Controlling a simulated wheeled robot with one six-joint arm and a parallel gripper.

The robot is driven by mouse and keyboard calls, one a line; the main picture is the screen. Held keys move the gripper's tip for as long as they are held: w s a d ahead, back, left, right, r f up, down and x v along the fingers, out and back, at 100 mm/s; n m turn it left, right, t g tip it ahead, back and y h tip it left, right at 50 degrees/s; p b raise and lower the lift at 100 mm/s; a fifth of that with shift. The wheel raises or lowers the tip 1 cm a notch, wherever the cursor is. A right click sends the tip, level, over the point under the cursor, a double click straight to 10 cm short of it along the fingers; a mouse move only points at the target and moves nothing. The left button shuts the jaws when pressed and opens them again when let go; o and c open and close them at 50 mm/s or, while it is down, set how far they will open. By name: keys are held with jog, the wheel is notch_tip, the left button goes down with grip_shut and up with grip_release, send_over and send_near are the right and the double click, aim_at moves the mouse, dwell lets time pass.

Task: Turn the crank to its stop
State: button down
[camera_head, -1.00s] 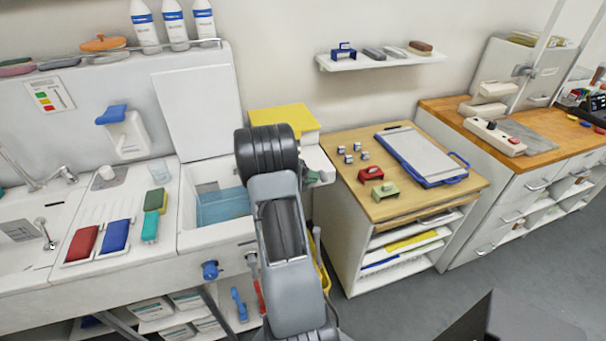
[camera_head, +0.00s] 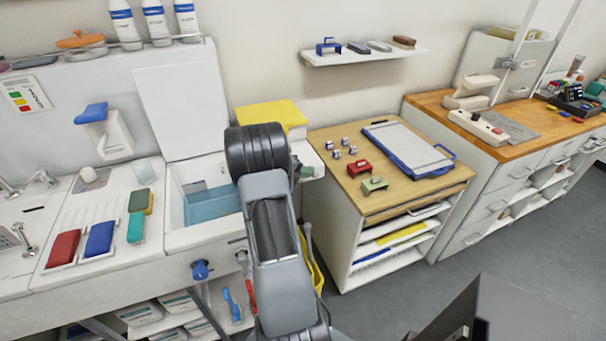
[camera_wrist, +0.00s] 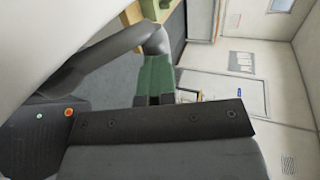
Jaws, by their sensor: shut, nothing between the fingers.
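I cannot pick out the crank for sure in either view. On the front of the white sink unit (camera_head: 140,262) are a blue knob (camera_head: 200,270) and, to its right, a small grey fitting (camera_head: 243,260), partly hidden by my arm. A red handle (camera_head: 252,297) hangs below it, also partly covered. My gripper is mostly hidden behind my arm in the head view; a bit of dark green shows at its right. In the wrist view my gripper (camera_wrist: 157,62) has green fingers shut together, with nothing seen between them.
An open basin (camera_head: 212,204) lies just left of my arm. Right of it stands a wooden-topped cabinet (camera_head: 335,185) with a clipboard (camera_head: 405,148) and small red and green items. A workbench (camera_head: 436,108) is farther right. Grey floor (camera_head: 400,290) is free in front.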

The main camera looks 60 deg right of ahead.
jog(key=shift+s+d+f, duration=0.1)
jog(key=shift+s, duration=0.1)
jog(key=r+v, duration=0.1)
jog(key=v, duration=1.3)
jog(key=shift+d+r, duration=0.3)
jog(key=shift+r, duration=0.15)
jog(key=shift+w, duration=0.1)
